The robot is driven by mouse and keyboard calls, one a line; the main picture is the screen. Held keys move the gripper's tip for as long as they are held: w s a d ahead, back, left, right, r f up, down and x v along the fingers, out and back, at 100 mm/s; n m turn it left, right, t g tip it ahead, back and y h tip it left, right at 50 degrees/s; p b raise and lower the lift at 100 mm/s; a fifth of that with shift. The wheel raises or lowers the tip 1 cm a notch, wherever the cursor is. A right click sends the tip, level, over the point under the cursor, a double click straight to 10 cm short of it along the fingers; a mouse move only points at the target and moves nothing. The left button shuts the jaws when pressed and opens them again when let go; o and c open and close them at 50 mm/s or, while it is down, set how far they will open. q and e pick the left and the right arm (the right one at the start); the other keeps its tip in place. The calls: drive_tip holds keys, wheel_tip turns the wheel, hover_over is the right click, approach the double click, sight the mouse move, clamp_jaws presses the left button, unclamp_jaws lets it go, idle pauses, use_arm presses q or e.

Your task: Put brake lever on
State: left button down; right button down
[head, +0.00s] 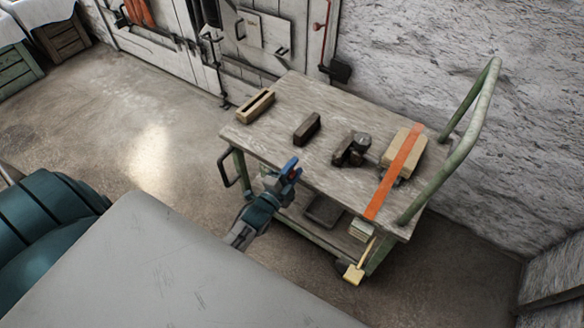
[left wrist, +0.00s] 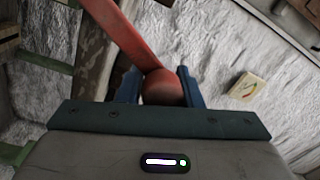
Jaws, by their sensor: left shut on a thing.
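The red brake lever (left wrist: 125,28) shows large in the left wrist view, ending in a round red knob (left wrist: 160,88). My left gripper (left wrist: 158,92) is shut on this knob, with one blue finger on each side. My right gripper is not in view.
On the cart top lie a slotted wooden block (head: 256,106), a dark block (head: 307,128), a dark metal device (head: 351,149) and a pale block (head: 404,152) under an orange strap (head: 395,172). A green handle (head: 470,115) rises at right. Floor left of the cart is clear.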

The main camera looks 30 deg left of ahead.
use_arm(q)
drive_tip(key=shift+s+f, duration=0.1)
drive_tip(key=shift+f, duration=0.1)
drive_tip(key=c, duration=1.3)
unclamp_jaws()
drive_tip(key=shift+o, duration=1.2)
drive_tip(key=shift+a, duration=0.15)
drive_tip(key=shift+r, duration=0.1)
drive_tip(key=shift+s, duration=0.25)
drive_tip(key=s+b, duration=0.1)
drive_tip(key=s, duration=0.9)
drive_tip(key=shift+a+f, duration=0.25)
drive_tip(key=shift+f, duration=0.05)
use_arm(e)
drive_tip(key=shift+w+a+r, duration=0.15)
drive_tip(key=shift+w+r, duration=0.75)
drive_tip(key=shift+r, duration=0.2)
use_arm(q)
drive_tip(key=shift+s, duration=0.1)
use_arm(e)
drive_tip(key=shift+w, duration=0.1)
